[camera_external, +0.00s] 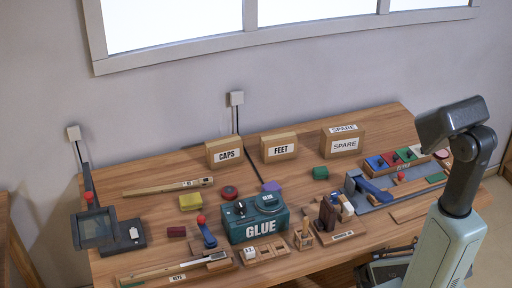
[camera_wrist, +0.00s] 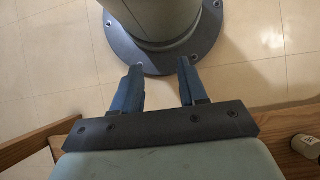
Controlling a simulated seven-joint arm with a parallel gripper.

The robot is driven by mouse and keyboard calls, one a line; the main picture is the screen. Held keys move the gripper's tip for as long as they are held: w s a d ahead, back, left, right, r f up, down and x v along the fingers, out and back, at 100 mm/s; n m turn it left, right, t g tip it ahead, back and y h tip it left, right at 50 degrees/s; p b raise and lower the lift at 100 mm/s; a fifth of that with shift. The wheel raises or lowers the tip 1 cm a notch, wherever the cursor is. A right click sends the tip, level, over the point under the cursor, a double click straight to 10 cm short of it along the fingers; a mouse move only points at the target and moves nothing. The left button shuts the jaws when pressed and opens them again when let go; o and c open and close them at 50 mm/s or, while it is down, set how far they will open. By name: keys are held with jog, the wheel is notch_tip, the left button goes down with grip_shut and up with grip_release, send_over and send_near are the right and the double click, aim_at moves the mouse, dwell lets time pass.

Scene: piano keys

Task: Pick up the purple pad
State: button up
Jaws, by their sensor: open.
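The purple pad (camera_external: 271,186) is a small purple block on the wooden table, just behind the teal GLUE box (camera_external: 255,218) in the external view. The box stands in front of it and may hide part of its lower edge. My gripper (camera_wrist: 158,80) shows in the wrist view with its two blue fingers apart and nothing between them. It points down toward the floor and my own base, away from the pad. In the external view my arm stands at the right side of the table, and the fingers cannot be made out there.
CAPS (camera_external: 224,152), FEET (camera_external: 279,147) and SPARE (camera_external: 343,142) boxes stand at the back. A dark cable runs near the pad.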

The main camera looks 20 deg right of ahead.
dwell(0.3)
jog(key=o, duration=0.8)
jog(key=shift+o, duration=0.2)
